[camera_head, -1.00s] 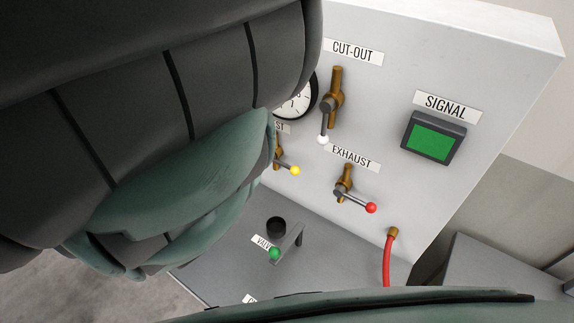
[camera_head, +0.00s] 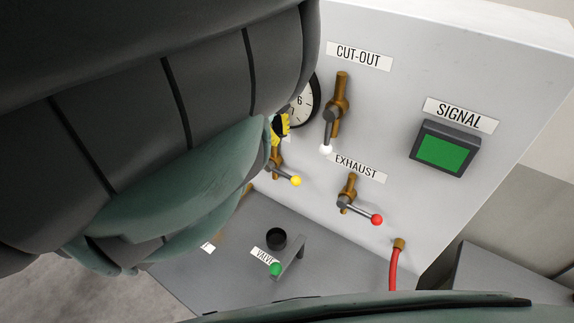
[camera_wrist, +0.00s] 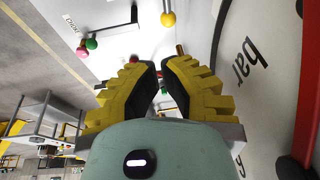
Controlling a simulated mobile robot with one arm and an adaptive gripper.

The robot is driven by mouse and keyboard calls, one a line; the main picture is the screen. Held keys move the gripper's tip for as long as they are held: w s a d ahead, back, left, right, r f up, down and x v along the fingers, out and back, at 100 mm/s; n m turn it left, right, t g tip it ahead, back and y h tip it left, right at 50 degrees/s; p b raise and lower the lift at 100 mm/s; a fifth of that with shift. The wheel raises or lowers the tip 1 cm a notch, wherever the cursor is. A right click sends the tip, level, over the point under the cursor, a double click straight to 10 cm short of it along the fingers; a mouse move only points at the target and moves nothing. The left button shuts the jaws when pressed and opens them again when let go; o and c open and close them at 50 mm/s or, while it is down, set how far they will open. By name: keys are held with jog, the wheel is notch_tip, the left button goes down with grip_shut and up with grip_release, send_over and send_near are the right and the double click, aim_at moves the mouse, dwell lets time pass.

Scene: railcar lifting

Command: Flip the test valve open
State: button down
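The test valve is a brass valve with a grey lever and a yellow ball knob (camera_head: 295,181) on the upright grey panel; its lever points right and slightly down. Its label is hidden by my arm. The yellow knob also shows at the top of the wrist view (camera_wrist: 168,19). My gripper (camera_head: 280,127), with yellow fingers and black pads, is mostly hidden behind my arm, just above the valve. In the wrist view, my gripper's (camera_wrist: 160,64) fingertips come together, with nothing seen between them. The knob lies beyond the tips, apart from them.
A gauge (camera_head: 304,101) sits behind my gripper. The white-knobbed cut-out valve (camera_head: 337,105) is close on the right; the red-knobbed exhaust valve (camera_head: 349,190) is lower right. A green signal box (camera_head: 443,152), a red hose (camera_head: 394,268) and a green-knobbed lever (camera_head: 276,269) are nearby.

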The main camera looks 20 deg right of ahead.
jog(key=b, duration=0.5)
send_over(292, 181)
jog(key=a, duration=0.1)
notch_tip(292, 181, down, 10)
jog(key=shift+w+f+p, duration=0.15)
jog(key=shift+f+p, duration=0.25)
jog(key=shift+p, duration=0.2)
jog(key=shift+w+d+f+p, duration=0.15)
jog(key=shift+f+p, duration=0.35)
jog(key=shift+f, duration=0.75)
